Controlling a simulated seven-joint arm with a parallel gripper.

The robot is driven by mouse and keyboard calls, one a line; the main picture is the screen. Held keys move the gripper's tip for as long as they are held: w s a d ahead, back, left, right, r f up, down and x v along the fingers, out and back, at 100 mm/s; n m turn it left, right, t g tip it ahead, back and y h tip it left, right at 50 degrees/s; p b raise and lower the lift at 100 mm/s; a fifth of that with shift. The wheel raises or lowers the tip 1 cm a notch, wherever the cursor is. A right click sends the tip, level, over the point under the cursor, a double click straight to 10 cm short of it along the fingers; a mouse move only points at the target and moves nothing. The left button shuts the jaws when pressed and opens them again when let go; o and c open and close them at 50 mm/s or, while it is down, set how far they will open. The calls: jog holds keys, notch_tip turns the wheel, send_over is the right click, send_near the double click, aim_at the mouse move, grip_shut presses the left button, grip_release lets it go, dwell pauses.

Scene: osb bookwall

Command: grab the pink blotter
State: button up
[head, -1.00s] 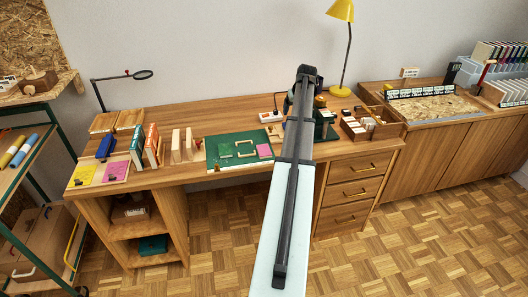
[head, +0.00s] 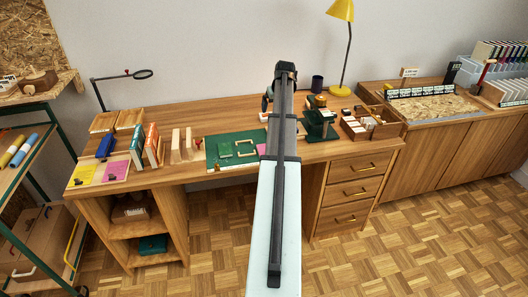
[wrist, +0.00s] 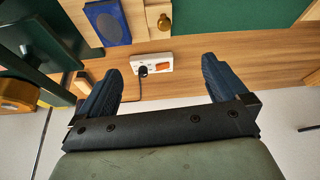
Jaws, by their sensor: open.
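Two flat pink pieces show in the head view, and I cannot tell which is the blotter. One pink square (head: 262,149) lies at the right end of the green mat (head: 224,162), partly hidden by my arm. The other, a pink sheet (head: 116,170) with a small dark item on it, lies at the desk's left front. My gripper (wrist: 162,68) is open and empty in the wrist view, above the back of the desk by a white power socket (wrist: 152,64). No pink shows in the wrist view.
A dark green press (head: 319,125) and wooden tray (head: 372,124) stand right of my arm. A yellow lamp (head: 341,10) rises behind. Upright books (head: 152,145) stand left of the mat. In the wrist view, a blue block (wrist: 107,22) and brass knob (wrist: 164,21) show beyond the socket.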

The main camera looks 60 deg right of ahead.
jog(key=s+a+n+g+y, duration=0.2)
jog(key=a+n+g+y, duration=0.15)
jog(key=a+n, duration=1)
jog(key=d+f+n, duration=0.1)
jog(key=f, duration=0.4)
jog(key=d+f+n, duration=0.1)
jog(key=f, duration=0.3)
jog(key=d+f+n, duration=0.1)
jog(key=f, duration=0.4)
jog(key=shift+d+f+h, duration=0.25)
jog(key=shift+d+f, duration=0.05)
jog(key=c, duration=0.8)
jog(key=shift+r, duration=0.2)
jog(key=shift+c, duration=0.2)
